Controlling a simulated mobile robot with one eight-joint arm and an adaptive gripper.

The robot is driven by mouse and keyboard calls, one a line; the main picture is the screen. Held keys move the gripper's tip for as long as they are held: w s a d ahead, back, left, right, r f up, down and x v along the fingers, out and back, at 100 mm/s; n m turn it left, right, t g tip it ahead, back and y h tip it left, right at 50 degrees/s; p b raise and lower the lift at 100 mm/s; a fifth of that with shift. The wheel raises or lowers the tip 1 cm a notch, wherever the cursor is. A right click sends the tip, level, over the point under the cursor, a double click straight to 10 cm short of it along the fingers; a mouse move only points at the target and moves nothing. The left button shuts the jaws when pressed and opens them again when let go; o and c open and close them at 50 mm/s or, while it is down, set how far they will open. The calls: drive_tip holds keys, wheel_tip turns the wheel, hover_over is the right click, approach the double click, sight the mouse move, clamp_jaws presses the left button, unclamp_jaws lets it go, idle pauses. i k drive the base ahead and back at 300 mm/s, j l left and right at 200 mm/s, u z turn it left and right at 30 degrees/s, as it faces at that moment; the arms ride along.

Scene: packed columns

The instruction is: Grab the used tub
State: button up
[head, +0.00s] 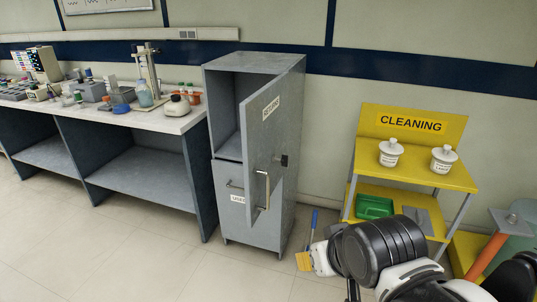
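Two white lidded tubs with small labels stand on the yellow cleaning stand, a left one (390,152) and a right one (443,159). Their label text is too small to read, so I cannot tell which is the used tub. A grey two-part cabinet (250,155) stands left of the stand. Its upper door (273,110) is swung open toward me, and the part of the upper compartment that shows looks empty. The lower front has a handle and a label that seems to read USED; its inside is hidden. My arm crosses the lower right, but my gripper's fingers do not show.
The yellow stand (452,178) has a CLEANING sign, with a green tray (374,207) on its lower shelf. A blue-handled brush (310,240) is beside it. A lab bench (150,117) with bottles and instruments is at left. The front-left floor is clear.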

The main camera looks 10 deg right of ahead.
sight(385, 159)
drive_tip(key=i+l+z, duration=0.25)
drive_tip(key=i+l, duration=0.2)
drive_tip(key=i+l+z, duration=0.25)
drive_tip(key=i+l, duration=0.15)
drive_tip(key=i, duration=0.05)
